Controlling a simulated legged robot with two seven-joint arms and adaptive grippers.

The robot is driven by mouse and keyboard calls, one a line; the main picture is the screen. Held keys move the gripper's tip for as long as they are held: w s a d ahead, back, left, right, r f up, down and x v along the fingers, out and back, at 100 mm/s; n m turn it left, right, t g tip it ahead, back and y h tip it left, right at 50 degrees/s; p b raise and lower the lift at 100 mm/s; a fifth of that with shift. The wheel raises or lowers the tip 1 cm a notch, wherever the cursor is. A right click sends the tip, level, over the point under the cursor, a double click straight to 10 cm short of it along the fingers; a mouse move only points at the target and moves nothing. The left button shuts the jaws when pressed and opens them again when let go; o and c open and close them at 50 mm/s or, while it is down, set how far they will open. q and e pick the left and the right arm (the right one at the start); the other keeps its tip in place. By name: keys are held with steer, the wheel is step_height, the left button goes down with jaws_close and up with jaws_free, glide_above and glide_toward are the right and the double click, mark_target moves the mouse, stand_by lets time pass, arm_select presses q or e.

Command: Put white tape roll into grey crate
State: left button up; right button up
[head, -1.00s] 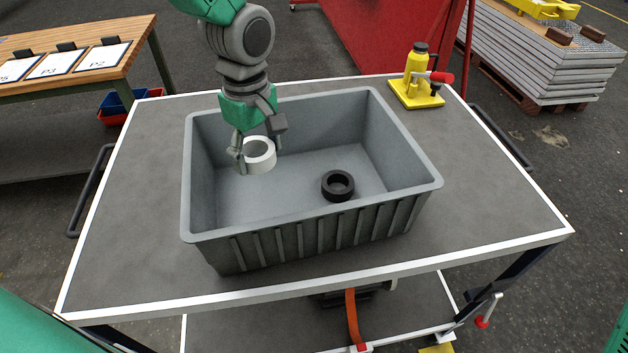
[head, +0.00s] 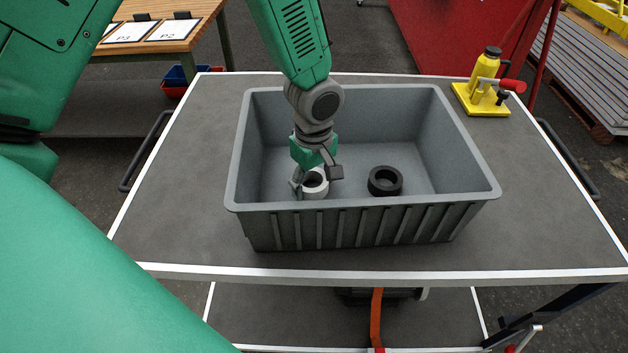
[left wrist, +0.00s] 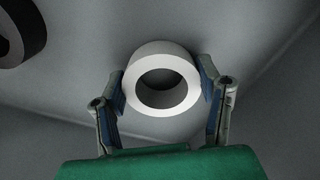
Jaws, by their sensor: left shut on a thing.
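The white tape roll (head: 315,186) is inside the grey crate (head: 365,221), low down in its left half. My left gripper (head: 317,181) reaches down into the crate and is shut on the roll, with a finger on each side. In the left wrist view the white tape roll (left wrist: 161,79) sits between the two fingertips of the left gripper (left wrist: 162,92), its hole facing the camera. Whether the roll touches the crate floor I cannot tell. My right gripper is not in view.
A black tape roll (head: 385,181) lies on the crate floor to the right of the white one. A yellow bottle jack (head: 485,85) stands at the table's back right corner. The grey table (head: 190,185) is clear left of the crate.

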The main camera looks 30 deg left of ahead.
mark_target(313, 186)
arm_select(q)
steer(key=shift+w+f, duration=0.15)
steer(key=shift+f, duration=0.15)
steer(key=shift+a, duration=0.15)
steer(key=o, duration=0.9)
steer(key=shift+a+f, duration=0.1)
steer(key=shift+a, duration=0.05)
steer(key=shift+c, duration=0.2)
steer(key=o, duration=0.3)
steer(key=shift+a, duration=0.15)
steer(key=shift+d+r, duration=0.25)
steer(key=shift+r, duration=0.15)
step_height(313, 186, up, 12)
steer(key=shift+f+b, duration=0.25)
steer(key=shift+b, duration=0.15)
